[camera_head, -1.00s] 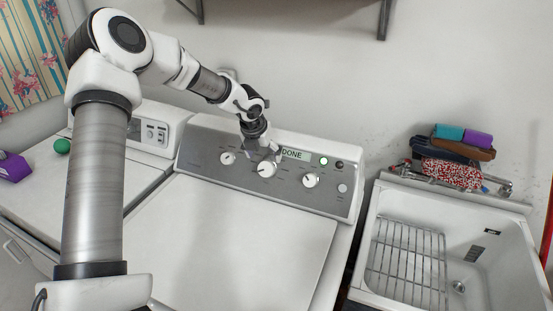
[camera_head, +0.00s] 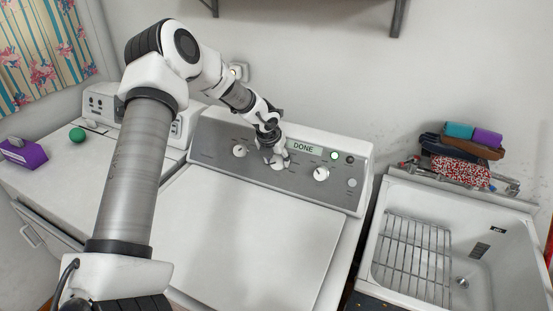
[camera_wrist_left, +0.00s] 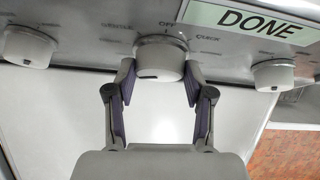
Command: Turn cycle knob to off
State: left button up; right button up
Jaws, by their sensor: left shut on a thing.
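The white round cycle knob (camera_wrist_left: 160,57) is the middle knob on the washer's grey control panel (camera_head: 215,148). In the left wrist view it sits between my two finger pads, below the printed word OFF, with GENTLE to the left and QUICK to the right. A small dark mark shows low on its face; I cannot tell its setting from this. My left gripper (camera_wrist_left: 160,85) is shut on the cycle knob. In the head view the left gripper (camera_head: 274,158) covers much of the knob. The display (camera_head: 303,148) reads DONE. My right gripper is not in view.
Other white knobs (camera_head: 240,150) (camera_head: 321,173) flank the cycle knob, and a green light (camera_head: 333,155) glows beside the display. The washer lid (camera_head: 245,235) is clear. A sink with a wire rack (camera_head: 415,260) stands right; a green ball (camera_head: 77,134) lies left.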

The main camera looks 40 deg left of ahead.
pick_arm(q)
jog(key=shift+f, duration=0.15)
